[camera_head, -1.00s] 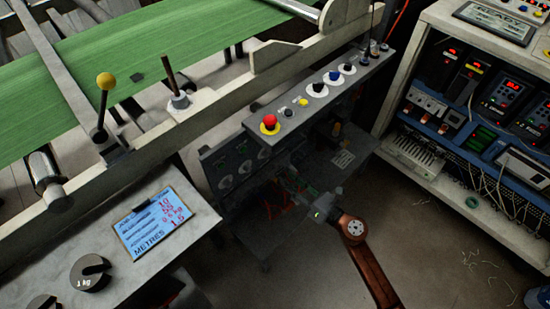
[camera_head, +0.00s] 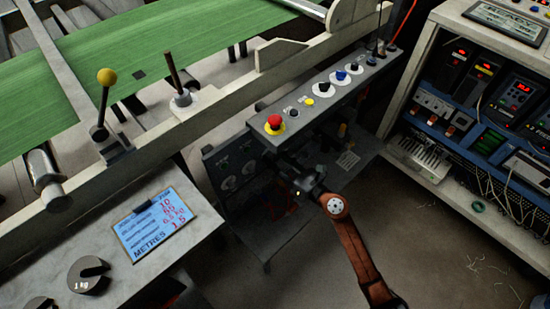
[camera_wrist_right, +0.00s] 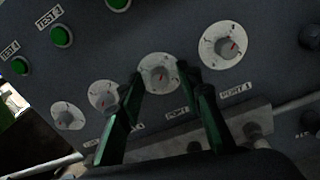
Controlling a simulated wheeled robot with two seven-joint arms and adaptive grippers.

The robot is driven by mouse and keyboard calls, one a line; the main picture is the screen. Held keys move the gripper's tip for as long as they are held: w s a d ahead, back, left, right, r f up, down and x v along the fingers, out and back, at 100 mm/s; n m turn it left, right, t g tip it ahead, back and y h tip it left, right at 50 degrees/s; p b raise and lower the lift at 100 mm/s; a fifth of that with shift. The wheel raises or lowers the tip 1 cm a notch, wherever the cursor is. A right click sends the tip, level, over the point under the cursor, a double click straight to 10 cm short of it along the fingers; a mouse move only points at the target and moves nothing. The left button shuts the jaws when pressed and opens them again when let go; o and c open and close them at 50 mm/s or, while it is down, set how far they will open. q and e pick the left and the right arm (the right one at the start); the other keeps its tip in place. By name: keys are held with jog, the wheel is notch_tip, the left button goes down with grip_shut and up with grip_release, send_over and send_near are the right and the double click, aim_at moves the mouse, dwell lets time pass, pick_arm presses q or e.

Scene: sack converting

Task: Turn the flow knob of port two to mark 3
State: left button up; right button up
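In the right wrist view, a dark panel carries a row of pale round dials with grey knobs. One knob (camera_wrist_right: 158,73) lies between the fingers of my right gripper (camera_wrist_right: 160,76); the label below it starts with PORT, its number unclear. The dial up and right of it (camera_wrist_right: 222,43) has the label PORT 1 below. My gripper is open, with its green-black fingers on either side of the knob and a gap visible. In the head view my right gripper (camera_head: 288,166) is dark and partly hidden at the console front (camera_head: 225,165). My left gripper is not in view.
The console top has a red mushroom button (camera_head: 274,122) and several other controls. Green test buttons (camera_wrist_right: 62,37) sit left on the panel. A white-framed rack (camera_head: 440,170) stands at the right.

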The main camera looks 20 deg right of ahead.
grip_shut()
dwell(0.5)
jog(key=shift+r+m, duration=0.1)
jog(key=shift+m, duration=0.2)
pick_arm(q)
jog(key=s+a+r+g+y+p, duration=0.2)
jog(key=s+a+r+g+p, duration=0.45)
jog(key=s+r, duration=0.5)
pick_arm(e)
jog(key=m, duration=1.1)
jog(key=shift+d+t, duration=0.1)
jog(key=shift+t, duration=0.2)
jog(key=m+p, duration=0.3)
jog(key=m, duration=0.3)
jog(key=shift+h, duration=0.3)
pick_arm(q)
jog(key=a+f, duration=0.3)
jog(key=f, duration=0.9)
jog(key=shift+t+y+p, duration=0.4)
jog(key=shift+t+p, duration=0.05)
pick_arm(e)
jog(key=shift+f+m, duration=0.3)
jog(key=shift+m, duration=0.3)
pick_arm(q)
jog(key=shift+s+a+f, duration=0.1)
